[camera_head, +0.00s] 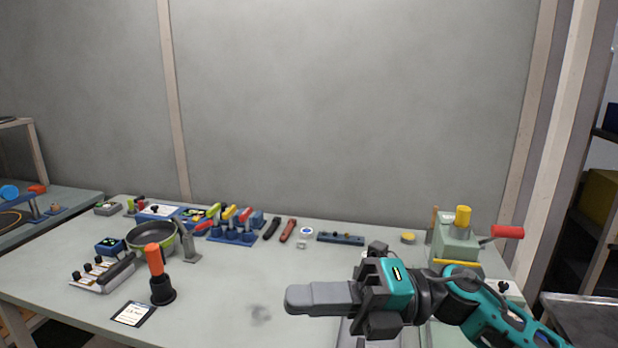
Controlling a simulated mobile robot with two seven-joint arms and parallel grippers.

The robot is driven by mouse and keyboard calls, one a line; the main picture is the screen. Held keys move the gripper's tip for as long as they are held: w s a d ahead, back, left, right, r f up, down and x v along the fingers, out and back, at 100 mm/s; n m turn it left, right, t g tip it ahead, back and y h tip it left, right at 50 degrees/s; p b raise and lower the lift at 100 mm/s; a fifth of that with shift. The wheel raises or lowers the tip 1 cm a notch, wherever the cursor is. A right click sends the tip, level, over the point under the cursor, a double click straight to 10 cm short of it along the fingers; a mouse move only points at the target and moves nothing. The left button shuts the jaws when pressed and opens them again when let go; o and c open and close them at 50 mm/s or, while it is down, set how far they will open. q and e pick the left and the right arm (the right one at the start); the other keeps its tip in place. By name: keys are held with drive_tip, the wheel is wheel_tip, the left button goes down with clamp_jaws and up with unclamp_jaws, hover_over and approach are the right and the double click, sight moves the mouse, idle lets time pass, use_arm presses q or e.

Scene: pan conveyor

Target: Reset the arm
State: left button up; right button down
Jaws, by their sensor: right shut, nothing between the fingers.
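My right arm comes in from the lower right in teal and dark grey. My right gripper (292,300) points left above the front right part of the table, its grey fingers together with nothing between them. It hides part of the table and of a light plate beneath it. My left gripper is out of the picture. A dark pan (150,236) with a green outside is at the left of the table, apart from my right gripper.
Colored-handled tools (232,228) stand at the back. A green-grey machine (456,242) with a red lever is close behind my right arm. The table's front middle is clear.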

drive_tip(key=w+d+f+m+t+h, duration=0.35)
drive_tip(key=f+m+t, duration=0.55)
drive_tip(key=m, duration=0.5)
drive_tip(key=w+d+f+m+t+h, duration=0.2)
drive_tip(key=d+f+m+t+h, duration=0.35)
drive_tip(key=m+t, duration=0.75)
drive_tip(key=s+d+f+m+g+h, duration=0.4)
drive_tip(key=s+f, duration=0.3)
drive_tip(key=f, duration=0.3)
drive_tip(key=s+d+f+m+g+h, duration=0.4)
drive_tip(key=s+f+m, duration=0.3)
drive_tip(key=f, duration=0.4)
drive_tip(key=shift+s+d+f+m, duration=0.15)
drive_tip(key=shift+s+d+m, duration=0.1)
drive_tip(key=shift+d+m, duration=0.05)
